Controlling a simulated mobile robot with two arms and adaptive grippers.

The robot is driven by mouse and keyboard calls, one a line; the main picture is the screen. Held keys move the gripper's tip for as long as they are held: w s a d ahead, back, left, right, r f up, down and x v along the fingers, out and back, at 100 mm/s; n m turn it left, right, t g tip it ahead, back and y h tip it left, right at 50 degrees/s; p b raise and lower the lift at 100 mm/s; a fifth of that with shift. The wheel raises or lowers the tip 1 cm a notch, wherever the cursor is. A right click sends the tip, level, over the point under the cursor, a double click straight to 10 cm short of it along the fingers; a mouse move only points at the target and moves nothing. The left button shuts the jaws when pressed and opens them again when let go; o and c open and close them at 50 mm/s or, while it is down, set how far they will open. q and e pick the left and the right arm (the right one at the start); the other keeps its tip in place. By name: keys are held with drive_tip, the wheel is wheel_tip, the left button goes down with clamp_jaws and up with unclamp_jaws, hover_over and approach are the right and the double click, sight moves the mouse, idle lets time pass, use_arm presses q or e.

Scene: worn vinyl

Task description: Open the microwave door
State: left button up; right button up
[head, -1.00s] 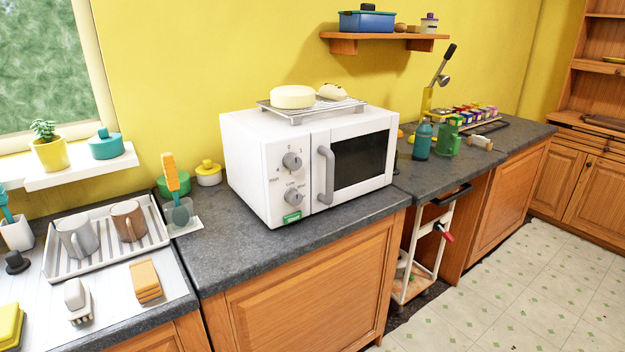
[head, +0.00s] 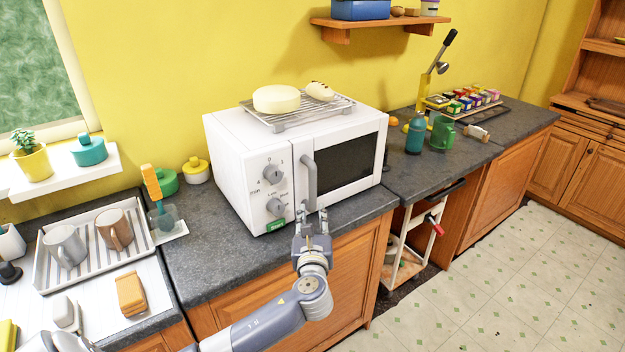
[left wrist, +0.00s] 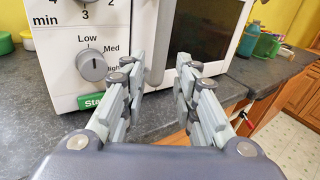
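The white microwave (head: 230,150) stands on the dark counter with its door (head: 345,160) shut. Its grey vertical handle (head: 309,180) is on the left side of the door, right of the two dials. My left gripper (head: 313,218) is in front of the microwave, just below the handle's lower end. In the left wrist view the gripper (left wrist: 160,88) is open, its fingers apart with nothing between them. The handle's lower part (left wrist: 160,45) shows beyond the fingertips; I cannot tell if they touch it. My right gripper is out of view.
A wire rack (head: 300,112) with cheese-like items rests on top of the microwave. A dish tray (head: 90,265) with two mugs is at left. A teal bottle (head: 415,136) and green mug (head: 442,134) stand at right.

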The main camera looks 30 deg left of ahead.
sight(312, 188)
use_arm(q)
drive_tip(key=shift+m, duration=0.3)
drive_tip(key=x, duration=0.3)
drive_tip(key=r+p+x, duration=0.1)
drive_tip(key=x, duration=0.2)
drive_tip(key=r+x, duration=0.1)
drive_tip(key=x, duration=0.2)
drive_tip(key=shift+w+a+r, duration=0.1)
drive_tip(key=shift+w, duration=0.1)
drive_tip(key=shift+p+x, duration=0.3)
drive_tip(key=shift+x, duration=0.55)
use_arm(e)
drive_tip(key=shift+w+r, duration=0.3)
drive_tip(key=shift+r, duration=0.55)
use_arm(q)
drive_tip(key=shift+c, duration=0.3)
clamp_jaws()
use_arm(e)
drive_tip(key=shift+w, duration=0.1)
